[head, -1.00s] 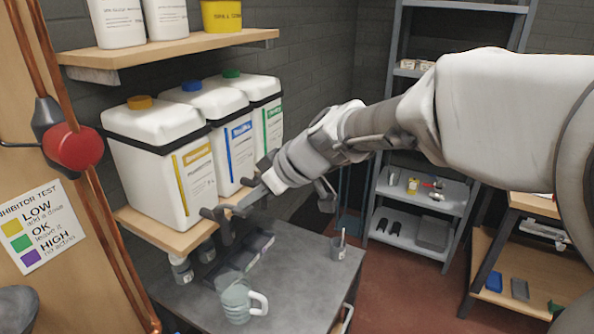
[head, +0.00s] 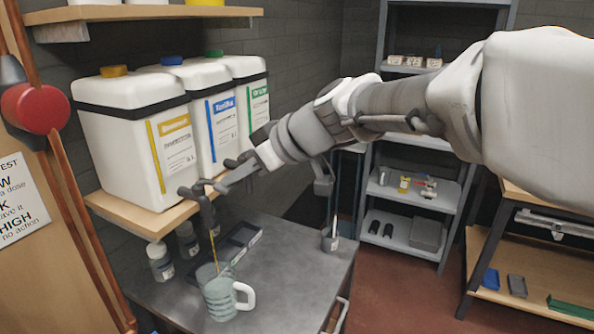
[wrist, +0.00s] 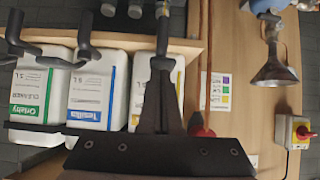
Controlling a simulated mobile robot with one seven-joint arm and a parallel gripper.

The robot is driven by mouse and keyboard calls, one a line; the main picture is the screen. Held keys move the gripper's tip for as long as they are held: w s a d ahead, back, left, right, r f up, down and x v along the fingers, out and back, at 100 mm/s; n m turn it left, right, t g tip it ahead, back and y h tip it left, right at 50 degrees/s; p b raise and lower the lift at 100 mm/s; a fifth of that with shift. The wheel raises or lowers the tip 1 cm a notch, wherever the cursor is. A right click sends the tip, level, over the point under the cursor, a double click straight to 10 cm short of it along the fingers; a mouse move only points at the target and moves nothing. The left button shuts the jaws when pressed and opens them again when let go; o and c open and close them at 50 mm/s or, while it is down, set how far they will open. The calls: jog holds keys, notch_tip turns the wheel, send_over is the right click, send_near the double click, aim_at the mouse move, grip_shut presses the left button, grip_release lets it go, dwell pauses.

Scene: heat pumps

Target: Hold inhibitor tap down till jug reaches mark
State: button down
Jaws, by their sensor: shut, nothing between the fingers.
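The white container with the yellow cap and yellow label (head: 135,130) stands on a wooden shelf. Its dark tap (head: 207,212) hangs over the shelf's front edge. My gripper (head: 224,186) is shut and empty, with its tips at the tap's lever, apparently touching it. A thin yellowish stream (head: 213,248) falls from the tap into the jug. The grey-green see-through jug (head: 222,298) with a white handle stands on the dark table under the tap. I cannot make out its mark or level. In the wrist view my gripper (wrist: 163,62) points at the same tap (wrist: 163,12).
Containers with blue (head: 222,118) and green (head: 258,105) labels stand alongside, with their own taps close to my gripper. A small cup (head: 331,240) stands at the table's right. A red-handled valve (head: 40,108) is at left.

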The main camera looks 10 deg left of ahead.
jog(key=shift+s+d+f+y+b, duration=0.15)
jog(key=shift+f+y+b, duration=0.8)
jog(key=shift+b, duration=3.2)
jog(key=b, duration=0.3)
jog(key=shift+d+f+t, duration=0.15)
jog(key=shift+f+t, duration=0.15)
jog(key=shift+f, duration=0.05)
jog(key=b, duration=0.3)
jog(key=shift+f+y, duration=0.3)
jog(key=shift+y, duration=0.05)
jog(key=shift+r+p, duration=0.3)
jog(key=shift+r, duration=0.9)
